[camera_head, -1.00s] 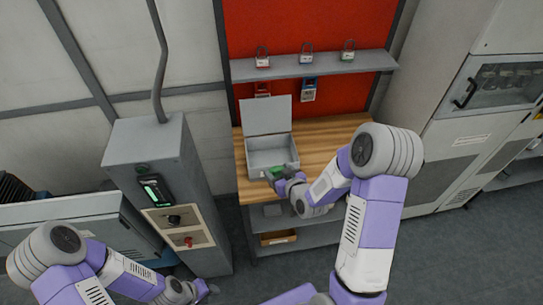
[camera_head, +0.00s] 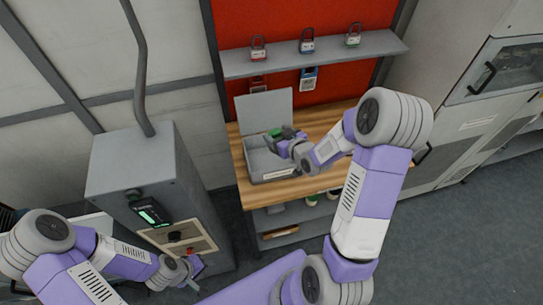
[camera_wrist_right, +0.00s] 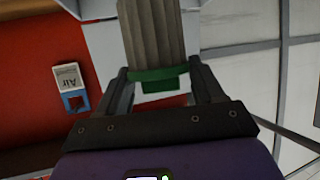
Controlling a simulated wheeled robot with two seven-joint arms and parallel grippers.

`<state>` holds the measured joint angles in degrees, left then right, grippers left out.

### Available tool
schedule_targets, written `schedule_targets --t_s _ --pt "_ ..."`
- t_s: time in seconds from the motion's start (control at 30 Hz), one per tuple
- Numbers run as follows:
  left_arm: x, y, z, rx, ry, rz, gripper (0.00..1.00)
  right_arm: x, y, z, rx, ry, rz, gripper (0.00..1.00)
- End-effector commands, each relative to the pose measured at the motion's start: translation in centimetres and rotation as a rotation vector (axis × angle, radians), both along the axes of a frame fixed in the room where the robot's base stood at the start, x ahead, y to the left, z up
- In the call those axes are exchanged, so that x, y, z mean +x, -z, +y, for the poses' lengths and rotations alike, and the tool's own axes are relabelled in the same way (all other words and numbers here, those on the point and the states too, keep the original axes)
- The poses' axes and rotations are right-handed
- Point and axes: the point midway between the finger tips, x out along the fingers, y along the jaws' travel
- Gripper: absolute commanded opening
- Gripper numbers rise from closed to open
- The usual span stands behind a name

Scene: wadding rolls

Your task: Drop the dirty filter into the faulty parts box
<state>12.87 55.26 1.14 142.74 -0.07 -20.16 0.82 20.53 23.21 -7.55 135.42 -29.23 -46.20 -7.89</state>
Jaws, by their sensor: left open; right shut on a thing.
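The dirty filter (camera_wrist_right: 151,32) is a grey pleated cylinder with a green end cap in the right wrist view. My right gripper (camera_wrist_right: 155,84) is shut on it at the green end. In the head view the filter's green part (camera_head: 275,132) shows over the open grey box (camera_head: 272,176), whose lid is raised at the back. My right gripper (camera_head: 283,143) is above the box's right side, with the arm coming from the right. I cannot read a label on the box. My left gripper (camera_head: 193,273) is open and empty at lower left, in front of the grey cabinet.
The box stands on a wooden workbench (camera_head: 315,122), bare to its right. Padlocks sit on a shelf (camera_head: 310,57) before a red panel. A brown bin (camera_head: 281,232) lies on the lower shelf. A grey control cabinet (camera_head: 150,175) stands left of the bench.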

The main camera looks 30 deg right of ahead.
Motion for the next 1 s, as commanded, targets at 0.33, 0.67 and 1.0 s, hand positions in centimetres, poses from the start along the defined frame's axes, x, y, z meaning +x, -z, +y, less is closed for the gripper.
schedule_targets --t_s 0.33,0.67,1.0 --pt "0.0 2.8 0.0 0.0 0.0 -0.001 0.43 0.0 4.3 0.0 0.0 0.001 -0.001 0.35" --pt "0.0 3.0 0.0 0.0 0.0 0.0 0.43 0.0 4.7 0.0 -0.001 0.0 -0.002 0.35" --pt "0.0 3.0 0.0 0.0 0.0 -0.001 0.43 0.0 4.7 0.0 -0.001 0.0 -0.001 0.97"
